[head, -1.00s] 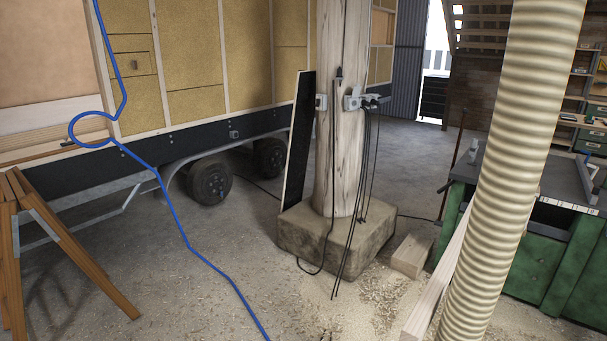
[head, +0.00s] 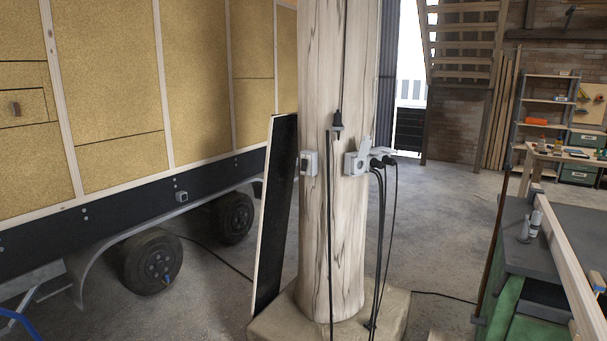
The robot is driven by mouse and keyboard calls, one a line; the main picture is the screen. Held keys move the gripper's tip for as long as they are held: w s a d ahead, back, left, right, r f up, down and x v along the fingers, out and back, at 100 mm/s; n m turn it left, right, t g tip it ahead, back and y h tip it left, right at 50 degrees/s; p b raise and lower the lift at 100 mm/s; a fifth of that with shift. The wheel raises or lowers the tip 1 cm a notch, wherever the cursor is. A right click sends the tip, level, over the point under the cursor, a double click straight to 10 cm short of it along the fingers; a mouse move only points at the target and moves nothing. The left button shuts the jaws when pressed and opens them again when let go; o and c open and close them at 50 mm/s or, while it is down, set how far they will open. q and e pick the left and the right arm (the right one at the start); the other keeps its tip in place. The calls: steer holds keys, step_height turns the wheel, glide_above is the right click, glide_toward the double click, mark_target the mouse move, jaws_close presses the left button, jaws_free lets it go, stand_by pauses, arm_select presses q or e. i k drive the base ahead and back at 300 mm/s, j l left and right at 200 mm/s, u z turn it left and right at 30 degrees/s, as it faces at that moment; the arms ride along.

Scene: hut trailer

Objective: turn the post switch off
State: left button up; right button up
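The wooden post (head: 330,230) stands upright on a stone block (head: 392,316) in the middle of the head view. A small grey box with a dark face, which looks like the post switch (head: 308,163), is fixed on the left side of the post. Its on or off position is too small to tell. A grey socket box (head: 353,163) with an open lid and black plugs (head: 381,162) is on the right side of the post. Neither of my grippers shows in the head view.
Black cables (head: 378,240) hang down the post from the plugs. A dark board (head: 274,215) leans at the post's left. The trailer (head: 120,200) with wheels fills the left. A green workbench (head: 545,260) stands at right.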

mark_target(305, 162)
steer(key=i+z, duration=0.15)
steer(key=i, duration=0.35)
steer(key=i+l+z, duration=0.2)
steer(key=i, duration=0.4)
